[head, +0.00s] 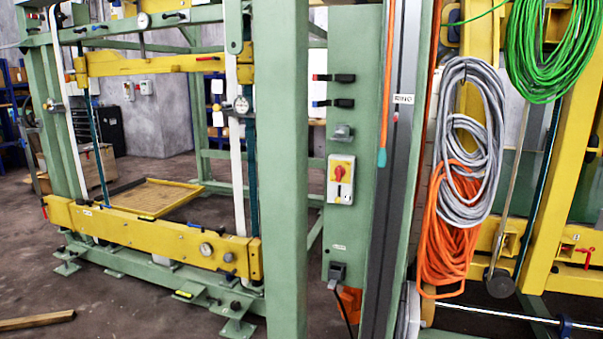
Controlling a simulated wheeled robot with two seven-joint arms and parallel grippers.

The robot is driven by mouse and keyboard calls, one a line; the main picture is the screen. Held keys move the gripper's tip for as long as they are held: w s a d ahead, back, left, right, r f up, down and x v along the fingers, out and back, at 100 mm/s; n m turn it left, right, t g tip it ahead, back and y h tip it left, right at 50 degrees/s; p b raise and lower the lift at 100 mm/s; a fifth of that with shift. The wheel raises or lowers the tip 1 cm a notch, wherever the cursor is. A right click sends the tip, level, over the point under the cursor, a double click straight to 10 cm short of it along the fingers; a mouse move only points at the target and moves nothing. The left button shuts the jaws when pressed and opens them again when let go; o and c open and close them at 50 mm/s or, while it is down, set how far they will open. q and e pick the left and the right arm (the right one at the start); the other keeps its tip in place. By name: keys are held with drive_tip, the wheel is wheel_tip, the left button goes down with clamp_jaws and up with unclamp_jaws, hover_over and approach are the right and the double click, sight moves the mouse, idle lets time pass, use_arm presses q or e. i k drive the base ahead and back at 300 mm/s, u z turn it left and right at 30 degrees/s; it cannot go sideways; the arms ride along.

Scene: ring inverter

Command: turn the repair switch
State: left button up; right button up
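A rotary switch with a red knob on a yellow plate (340,179) is mounted on the narrow front face of a green machine post, a little right of the middle in the head view. It looks like the repair switch, but no label on it can be read. The red knob sits in the upper part of the yellow plate, with a small dark spot and white parts below it. Nothing touches the switch. Neither of my grippers shows in the head view.
On the same green panel (341,233), a grey knob (341,133) and black-handled levers (334,78) sit above the switch, a black socket (337,272) below. Grey cable (471,140) and orange cable (446,245) hang at right. Floor at front left is mostly clear, except for a wooden beam (36,321).

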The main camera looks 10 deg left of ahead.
sight(339, 172)
drive_tip(key=u, duration=1.5)
drive_tip(key=i, duration=2.85)
drive_tip(key=z, duration=1.1)
